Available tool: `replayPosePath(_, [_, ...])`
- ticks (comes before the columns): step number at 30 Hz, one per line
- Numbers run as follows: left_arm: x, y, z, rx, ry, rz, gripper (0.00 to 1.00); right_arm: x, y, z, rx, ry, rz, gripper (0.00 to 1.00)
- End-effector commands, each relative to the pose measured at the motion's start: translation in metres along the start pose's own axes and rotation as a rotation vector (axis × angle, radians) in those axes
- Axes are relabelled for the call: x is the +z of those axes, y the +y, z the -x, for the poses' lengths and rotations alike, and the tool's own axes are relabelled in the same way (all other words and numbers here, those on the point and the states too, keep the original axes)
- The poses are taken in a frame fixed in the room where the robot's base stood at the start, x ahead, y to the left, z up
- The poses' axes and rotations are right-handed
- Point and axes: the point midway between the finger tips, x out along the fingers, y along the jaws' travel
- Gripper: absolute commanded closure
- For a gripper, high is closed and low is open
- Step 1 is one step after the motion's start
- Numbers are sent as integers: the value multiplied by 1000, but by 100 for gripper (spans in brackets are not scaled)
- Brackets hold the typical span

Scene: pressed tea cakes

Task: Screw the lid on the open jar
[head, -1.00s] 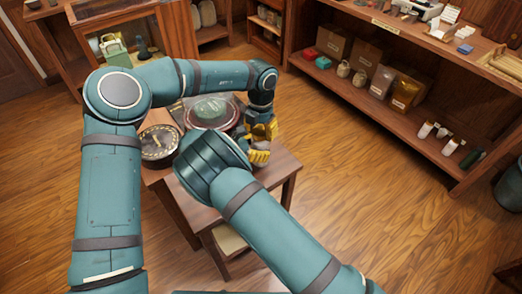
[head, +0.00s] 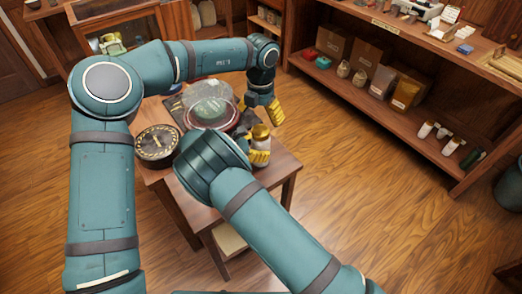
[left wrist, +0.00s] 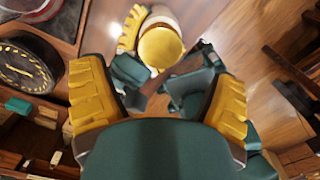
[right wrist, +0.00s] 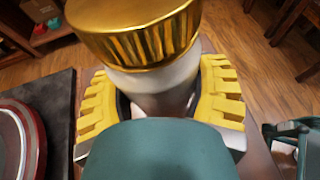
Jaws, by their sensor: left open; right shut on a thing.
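A pale jar (head: 260,146) with a gold lid (head: 261,131) on its top stands at the right of the small table. My right gripper (head: 257,157) is shut around the jar body. In the right wrist view the gold lid (right wrist: 135,30) sits over the mouth of the jar (right wrist: 155,90); how tightly it is screwed cannot be told. My left gripper (head: 264,108) is open and empty, behind and above the jar, apart from the lid. The left wrist view shows the lid's round top (left wrist: 160,47) beyond the open fingers (left wrist: 158,80).
A dark round dial-like piece (head: 157,144) lies at the table's left. A clear dome (head: 210,103) on a red-rimmed base stands behind my right arm. A shelf unit (head: 400,110) with bags and jars is at the right, with open floor between.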

Motion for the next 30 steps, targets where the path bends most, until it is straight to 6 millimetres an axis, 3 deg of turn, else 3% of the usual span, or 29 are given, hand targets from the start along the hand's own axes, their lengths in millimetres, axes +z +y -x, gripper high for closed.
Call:
replayPosePath(3, [1,0,25,1,-3,1,13,1,0,0,0,-1,-1,100])
replayPosePath(9, [0,0,50,1,-1,0,13,1,0,0,0,-1,-1,100])
replayPosePath(21, [0,0,58,0,0,0,13,1,0,0,0,-1,-1,100])
replayPosePath(22, [0,0,58,0,0,0,13,1,0,0,0,-1,-1,32])
replayPosePath(24, [0,0,58,0,0,0,13,1,0,0,0,-1,-1,7])
replayPosePath(25, [0,0,58,0,0,0,13,1,0,0,0,-1,-1,0])
replayPosePath(30, [0,0,58,0,1,0,13,0,0,0,0,0,0,0])
